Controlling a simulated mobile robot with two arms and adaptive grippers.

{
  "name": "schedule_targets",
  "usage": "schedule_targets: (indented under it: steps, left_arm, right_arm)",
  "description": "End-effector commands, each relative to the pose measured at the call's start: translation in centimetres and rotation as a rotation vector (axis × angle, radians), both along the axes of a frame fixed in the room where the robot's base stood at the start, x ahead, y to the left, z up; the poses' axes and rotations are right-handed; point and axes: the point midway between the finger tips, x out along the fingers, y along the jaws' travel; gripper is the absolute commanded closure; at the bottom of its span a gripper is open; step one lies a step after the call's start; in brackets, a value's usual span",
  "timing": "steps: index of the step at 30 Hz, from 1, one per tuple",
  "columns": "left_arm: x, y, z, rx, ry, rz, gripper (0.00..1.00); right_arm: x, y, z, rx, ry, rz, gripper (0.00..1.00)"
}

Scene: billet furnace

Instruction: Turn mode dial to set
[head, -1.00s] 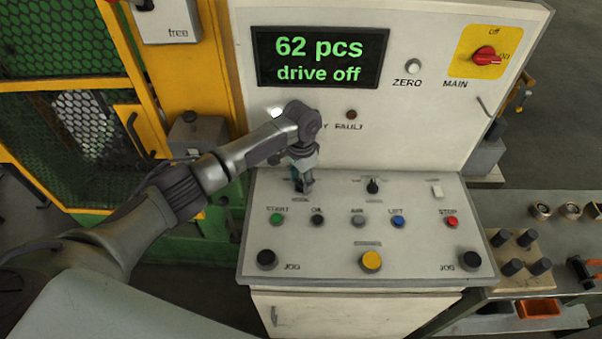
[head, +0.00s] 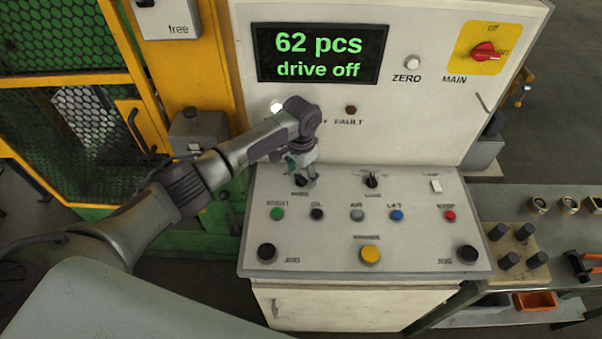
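The control desk (head: 335,220) stands in front of me with buttons and knobs on its sloped top. The mode dial (head: 306,182) is a small dark knob at the top left of the desk, partly covered by my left gripper (head: 302,172). The gripper points down right over the dial. I cannot tell whether its fingers touch the dial or how far apart they are. The dial's pointer direction is hidden. A second dark knob (head: 372,180) with a light pointer sits to its right. My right gripper is not in view.
The display (head: 320,55) reads "62 pcs" and "drive off". A red main switch (head: 484,52) sits on a yellow plate at the upper right. Green, black, grey, blue and red buttons line the desk below the dial. A side bench (head: 560,220) with parts stands at right.

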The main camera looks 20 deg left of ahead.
Motion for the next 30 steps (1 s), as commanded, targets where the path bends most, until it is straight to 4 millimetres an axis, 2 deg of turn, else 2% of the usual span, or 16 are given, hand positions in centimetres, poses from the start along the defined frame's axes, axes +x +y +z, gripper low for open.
schedule_targets:
  steps: [7, 11, 24, 30]
  left_arm:
    - [0.0, 0.0, 0.1, 0.0, 0.001, -0.001, 0.27]
    - [0.0, 0.0, 1.2, 0.0, -0.001, -0.002, 0.27]
    - [0.1, 0.0, 9.9, -0.001, -0.003, -0.002, 0.27]
    - [0.0, 0.0, 11.7, 0.0, 0.0, 0.0, 0.27]
  right_arm:
    - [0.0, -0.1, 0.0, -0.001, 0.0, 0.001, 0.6]
    - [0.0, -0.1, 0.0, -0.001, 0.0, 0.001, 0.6]
    - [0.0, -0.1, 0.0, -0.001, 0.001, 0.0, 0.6]
    - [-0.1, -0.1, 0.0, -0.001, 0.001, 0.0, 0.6]
